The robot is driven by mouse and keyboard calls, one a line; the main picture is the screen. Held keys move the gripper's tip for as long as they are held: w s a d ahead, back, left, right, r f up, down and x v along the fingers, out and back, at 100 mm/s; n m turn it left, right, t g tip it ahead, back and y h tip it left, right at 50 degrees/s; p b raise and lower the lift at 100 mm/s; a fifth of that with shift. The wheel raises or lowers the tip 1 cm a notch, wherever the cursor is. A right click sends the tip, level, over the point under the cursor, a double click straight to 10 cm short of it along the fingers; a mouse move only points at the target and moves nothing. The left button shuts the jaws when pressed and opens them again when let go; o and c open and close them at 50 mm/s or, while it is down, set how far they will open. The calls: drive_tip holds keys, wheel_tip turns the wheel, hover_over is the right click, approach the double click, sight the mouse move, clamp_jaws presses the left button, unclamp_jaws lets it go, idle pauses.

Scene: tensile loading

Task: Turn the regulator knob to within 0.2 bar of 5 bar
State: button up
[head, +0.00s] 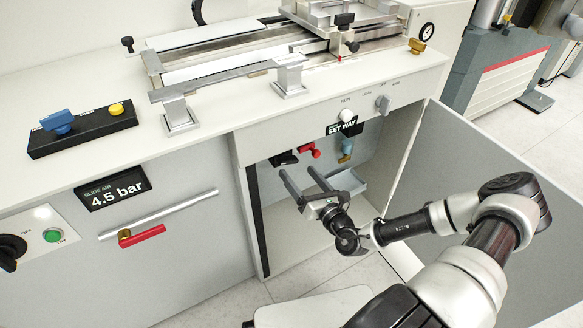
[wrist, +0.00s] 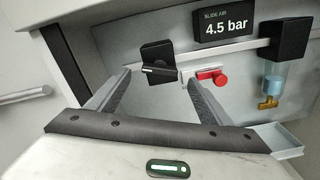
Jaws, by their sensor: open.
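The slide air display reads 4.5 bar on the cabinet front in the head view (head: 113,188) and inside the cabinet in the wrist view (wrist: 226,24). The black knob (wrist: 158,66), which looks like the regulator knob, sits on a black block at the cabinet's back wall. In the head view the dark block (head: 284,158) is partly hidden. My gripper (head: 298,172) is open and empty inside the cabinet opening. In the wrist view its fingers (wrist: 155,82) point toward the knob, one to each side of it and apart from it; the remaining depth cannot be told.
Right of the knob are a red-handled valve (wrist: 215,77) and a filter with a blue bowl (wrist: 275,72). A grey tray (head: 348,180) is low at the right. A red-handled lever (head: 142,236) is on the front left.

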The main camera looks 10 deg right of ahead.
sight(290, 161)
drive_tip(key=shift+b+x, duration=0.45)
drive_tip(key=shift+x, duration=2.35)
drive_tip(key=c, duration=1)
drive_tip(key=shift+r+m+p, duration=0.3)
drive_tip(key=shift+r+p, duration=0.05)
drive_tip(key=shift+p, duration=0.6)
drive_tip(key=shift+c, duration=0.2)
drive_tip(key=shift+r+m+p, duration=0.1)
drive_tip(key=shift+m+p, duration=0.4)
drive_tip(key=shift+p, duration=0.4)
drive_tip(key=shift+f+m+p, duration=0.2)
drive_tip(key=shift+m+p, duration=0.75)
drive_tip(key=shift+m, duration=0.05)
drive_tip(key=shift+f+m, duration=0.25)
drive_tip(key=shift+m, duration=0.45)
